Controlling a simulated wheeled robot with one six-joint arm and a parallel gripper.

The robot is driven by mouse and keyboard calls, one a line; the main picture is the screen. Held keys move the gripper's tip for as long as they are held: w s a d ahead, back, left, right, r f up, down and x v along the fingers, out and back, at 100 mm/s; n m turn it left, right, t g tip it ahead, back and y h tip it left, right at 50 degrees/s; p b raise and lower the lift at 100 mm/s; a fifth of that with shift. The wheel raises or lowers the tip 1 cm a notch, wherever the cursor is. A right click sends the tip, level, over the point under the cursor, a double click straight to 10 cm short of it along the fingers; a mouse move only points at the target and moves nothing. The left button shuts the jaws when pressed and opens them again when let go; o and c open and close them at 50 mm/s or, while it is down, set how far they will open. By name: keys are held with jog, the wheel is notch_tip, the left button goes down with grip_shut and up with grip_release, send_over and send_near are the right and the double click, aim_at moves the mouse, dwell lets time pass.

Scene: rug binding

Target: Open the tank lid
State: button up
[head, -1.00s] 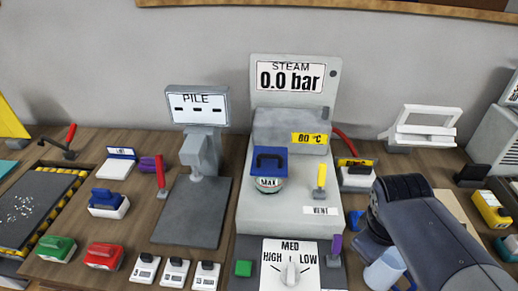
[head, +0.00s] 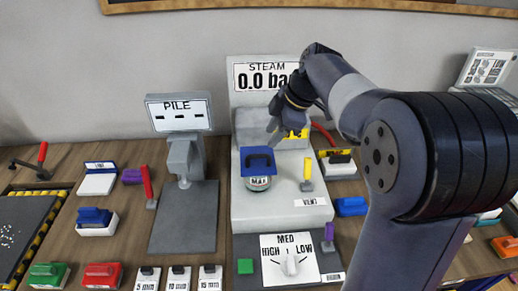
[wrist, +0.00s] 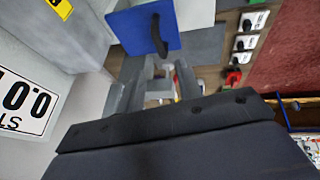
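The tank (head: 258,183) is a small pale container marked MAX on the grey steam machine. Its blue square lid (head: 250,166) with a dark arched handle (head: 260,158) sits on top, closed. My gripper (head: 275,133) hangs above and slightly behind the lid, apart from it in the head view. In the wrist view the two grey fingers (wrist: 155,85) are spread with nothing between them. The lid (wrist: 138,28) and its handle (wrist: 159,36) lie just beyond the fingertips there.
The steam display (head: 265,77) reads 0.0 bar behind my gripper. A yellow lever (head: 307,173) stands right of the tank. A heat dial (head: 290,262) is in front. The PILE stand (head: 183,218) is at the left. My arm covers much of the right side.

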aim_at(259, 155)
jog(key=p+x, duration=0.1)
jog(key=x, duration=0.7)
grip_shut()
dwell(0.5)
